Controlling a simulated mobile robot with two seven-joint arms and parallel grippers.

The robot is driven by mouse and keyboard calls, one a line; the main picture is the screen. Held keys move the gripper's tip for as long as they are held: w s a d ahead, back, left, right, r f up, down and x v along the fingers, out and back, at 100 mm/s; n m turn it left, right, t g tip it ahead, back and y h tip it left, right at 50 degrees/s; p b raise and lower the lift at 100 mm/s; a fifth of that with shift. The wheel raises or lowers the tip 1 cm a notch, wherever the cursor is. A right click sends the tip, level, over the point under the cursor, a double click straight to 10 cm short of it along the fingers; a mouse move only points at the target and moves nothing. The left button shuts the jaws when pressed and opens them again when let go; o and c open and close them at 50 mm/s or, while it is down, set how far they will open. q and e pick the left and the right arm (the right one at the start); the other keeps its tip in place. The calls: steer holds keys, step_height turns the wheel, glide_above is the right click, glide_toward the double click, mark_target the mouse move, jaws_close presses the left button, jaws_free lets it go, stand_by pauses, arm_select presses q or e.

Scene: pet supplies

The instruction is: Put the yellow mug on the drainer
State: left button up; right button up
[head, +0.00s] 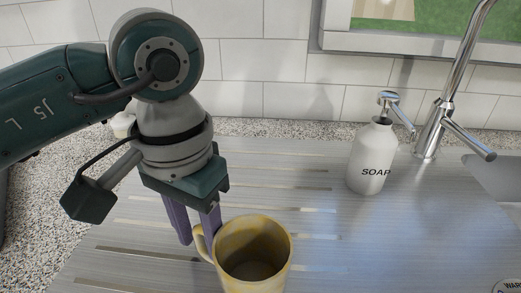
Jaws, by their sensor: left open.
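The yellow mug (283,262) stands upright at the bottom middle of the head view, on the ridged metal drainer (330,235). It looks empty, and its handle points left toward my left gripper. My left gripper (198,236) points down with its purple fingers apart, right at the mug's handle. The right finger partly overlaps the handle; I cannot tell whether they touch. The mug's base is cut off by the picture's lower edge. My right gripper is not in view.
A white soap dispenser (369,160) stands at the back right of the drainer. A chrome tap (433,130) rises beside it, and the sink basin (498,175) edge shows at far right. Speckled counter (35,230) lies left, with a tiled wall behind.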

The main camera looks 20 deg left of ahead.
arm_select(q)
step_height(320, 180, up, 12)
steer(key=shift+r, duration=0.1)
stand_by(0.4)
